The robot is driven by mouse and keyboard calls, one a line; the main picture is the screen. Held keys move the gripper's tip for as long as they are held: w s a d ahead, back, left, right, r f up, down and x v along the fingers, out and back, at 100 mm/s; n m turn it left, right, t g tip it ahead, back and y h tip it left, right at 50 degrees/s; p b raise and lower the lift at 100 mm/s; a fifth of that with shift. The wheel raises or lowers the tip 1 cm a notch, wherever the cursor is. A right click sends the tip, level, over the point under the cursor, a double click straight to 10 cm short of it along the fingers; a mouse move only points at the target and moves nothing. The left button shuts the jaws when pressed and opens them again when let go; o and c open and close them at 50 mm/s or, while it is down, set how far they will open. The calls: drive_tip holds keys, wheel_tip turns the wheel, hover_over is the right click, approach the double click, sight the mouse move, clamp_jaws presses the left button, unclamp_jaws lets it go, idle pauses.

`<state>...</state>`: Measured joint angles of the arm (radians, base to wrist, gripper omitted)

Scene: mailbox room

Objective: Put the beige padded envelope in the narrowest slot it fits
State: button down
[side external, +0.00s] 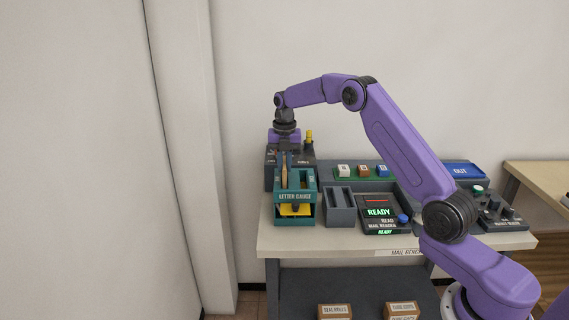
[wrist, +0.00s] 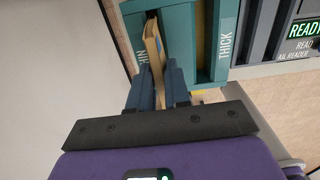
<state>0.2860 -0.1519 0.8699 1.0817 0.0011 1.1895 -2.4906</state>
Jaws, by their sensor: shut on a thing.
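The gauge (wrist: 208,45) has slots marked THIN and THICK. The envelope is at the THIN side; its lower edge is hidden, so I cannot tell how deep it sits in that slot. The THICK side looks empty.
A grey slotted holder (side external: 340,208) stands right of the gauge. Beyond it is a mail reader (side external: 382,212) showing READY. A blue OUT tray (side external: 462,170) lies at the back right. A dark unit (side external: 303,160) stands behind the gauge. The bench's front strip (side external: 350,239) is clear.

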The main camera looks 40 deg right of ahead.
drive_tip(key=shift+r, duration=1.5)
drive_tip(key=shift+f, duration=0.45)
drive_tip(key=shift+f, duration=0.95)
idle(1.1)
drive_tip(key=shift+r, duration=1.4)
drive_tip(key=s+d, duration=0.4)
drive_tip(key=shift+d+f, duration=0.15)
drive_tip(key=shift+f, duration=0.3)
drive_tip(key=shift+s+f, duration=0.1)
drive_tip(key=shift+f, duration=0.65)
idle(1.0)
